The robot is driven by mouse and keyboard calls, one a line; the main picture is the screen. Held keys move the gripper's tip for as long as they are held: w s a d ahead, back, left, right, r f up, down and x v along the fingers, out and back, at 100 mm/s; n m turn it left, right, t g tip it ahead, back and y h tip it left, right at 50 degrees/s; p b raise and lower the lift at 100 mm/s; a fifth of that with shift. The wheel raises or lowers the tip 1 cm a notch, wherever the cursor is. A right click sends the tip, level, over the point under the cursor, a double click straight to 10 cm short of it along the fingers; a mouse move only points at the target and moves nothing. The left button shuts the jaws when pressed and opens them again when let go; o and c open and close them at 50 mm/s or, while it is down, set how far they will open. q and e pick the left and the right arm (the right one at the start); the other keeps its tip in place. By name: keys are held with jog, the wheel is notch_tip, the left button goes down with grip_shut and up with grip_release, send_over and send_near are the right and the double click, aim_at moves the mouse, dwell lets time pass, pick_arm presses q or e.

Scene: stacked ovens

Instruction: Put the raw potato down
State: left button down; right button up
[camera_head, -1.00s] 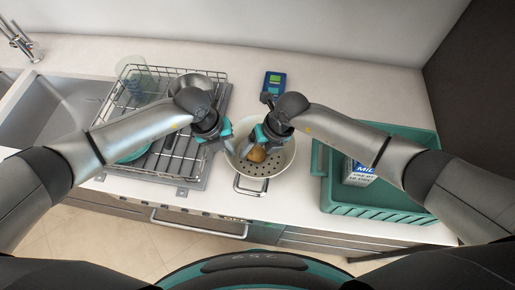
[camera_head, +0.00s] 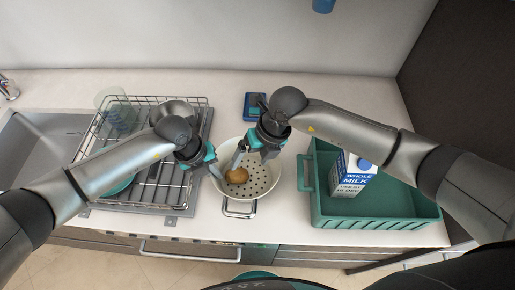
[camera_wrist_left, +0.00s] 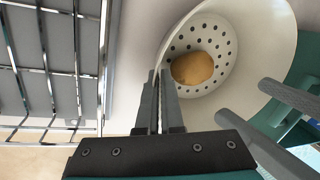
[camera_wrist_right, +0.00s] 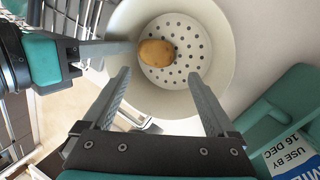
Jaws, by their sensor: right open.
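The raw potato (camera_head: 237,176) is brown and rests on the perforated bottom of a white colander (camera_head: 262,187). It also shows in the left wrist view (camera_wrist_left: 192,68) and the right wrist view (camera_wrist_right: 157,53), with no finger around it. My right gripper (camera_head: 241,158) is open and empty above the colander; its fingers (camera_wrist_right: 160,85) spread wide in the right wrist view. My left gripper (camera_head: 214,173) is at the colander's left rim, beside the potato.
A wire dish rack (camera_head: 150,200) stands left of the colander, by the sink (camera_head: 40,150). A green crate (camera_head: 375,212) with a milk carton (camera_head: 352,175) stands on the right. A blue device (camera_head: 255,104) lies behind the colander.

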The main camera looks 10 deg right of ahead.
jog(key=v, duration=0.5)
pick_arm(q)
jog(key=c, duration=1)
grip_release()
jog(key=v, duration=1.2)
